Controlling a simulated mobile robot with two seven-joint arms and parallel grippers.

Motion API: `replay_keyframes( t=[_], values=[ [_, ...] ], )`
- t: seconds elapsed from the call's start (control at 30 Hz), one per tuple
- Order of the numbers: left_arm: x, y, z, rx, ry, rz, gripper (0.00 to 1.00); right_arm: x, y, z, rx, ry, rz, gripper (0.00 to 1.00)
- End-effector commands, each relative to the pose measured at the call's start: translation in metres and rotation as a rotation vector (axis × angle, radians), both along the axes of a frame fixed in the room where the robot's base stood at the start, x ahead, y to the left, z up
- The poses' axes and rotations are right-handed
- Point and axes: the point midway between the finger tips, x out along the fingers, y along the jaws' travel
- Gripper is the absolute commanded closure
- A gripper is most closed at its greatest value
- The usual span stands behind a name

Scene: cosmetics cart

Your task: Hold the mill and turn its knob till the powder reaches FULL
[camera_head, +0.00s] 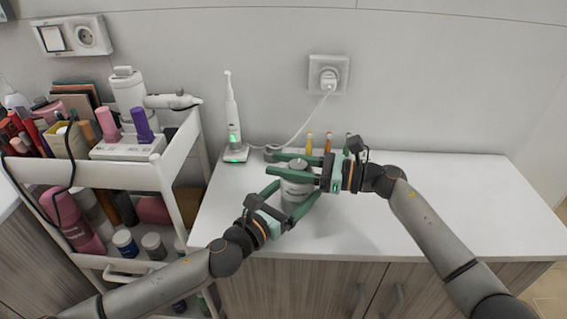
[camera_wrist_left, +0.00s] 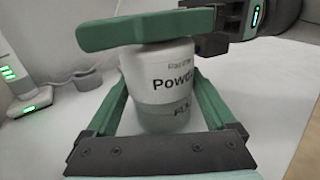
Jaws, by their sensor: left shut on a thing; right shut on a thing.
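The mill (camera_head: 293,190) is a pale upright cylinder standing near the middle of the white counter. Its grey knob (camera_head: 297,165) is on top. In the left wrist view the mill (camera_wrist_left: 157,80) shows part of a "Powder" label and, below it, part of a "FULL" mark. I cannot tell the powder level. My left gripper (camera_head: 289,194) is shut on the mill's body from the front, one finger on each side. My right gripper (camera_head: 284,166) is shut on the knob from the right. Its green finger crosses the mill's top in the left wrist view and hides the knob there.
A loaded white cart (camera_head: 128,177) stands left of the counter (camera_head: 450,195). An electric toothbrush (camera_head: 232,115) stands on its charger behind the mill. Its cord runs to the wall socket (camera_head: 328,75). Several small coloured items stand behind my right gripper. The counter's right side is clear.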

Motion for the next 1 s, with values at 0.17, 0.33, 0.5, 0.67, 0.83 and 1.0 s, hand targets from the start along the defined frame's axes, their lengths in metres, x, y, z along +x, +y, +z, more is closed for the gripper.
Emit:
replay_keyframes(
  t=[0.17, 0.33, 0.5, 0.67, 0.83, 1.0],
  values=[
    [-0.0009, -0.0016, 0.0017, -0.006, -0.001, -0.005, 0.90, -0.0009, -0.0001, -0.0036, -0.003, 0.006, 0.009, 1.00],
    [-0.0009, -0.0016, 0.0018, -0.006, 0.000, -0.005, 0.90, -0.0008, -0.0001, -0.0036, -0.003, 0.006, 0.008, 1.00],
    [-0.0007, -0.0015, 0.0018, -0.007, 0.000, -0.004, 0.90, -0.0007, -0.0003, -0.0032, -0.003, 0.005, 0.007, 0.44],
    [-0.0004, -0.0011, 0.0016, -0.005, 0.000, -0.003, 0.90, -0.0004, -0.0003, -0.0017, -0.002, 0.002, 0.006, 0.26],
    [-0.0002, -0.0006, 0.0016, -0.004, -0.001, -0.002, 0.90, -0.0002, -0.0004, -0.0008, -0.001, 0.001, 0.006, 0.24],
    [0.0000, -0.0004, 0.0015, -0.004, -0.001, -0.001, 0.90, -0.0006, -0.0041, -0.0006, -0.001, 0.001, 0.005, 0.24]
  ],
)
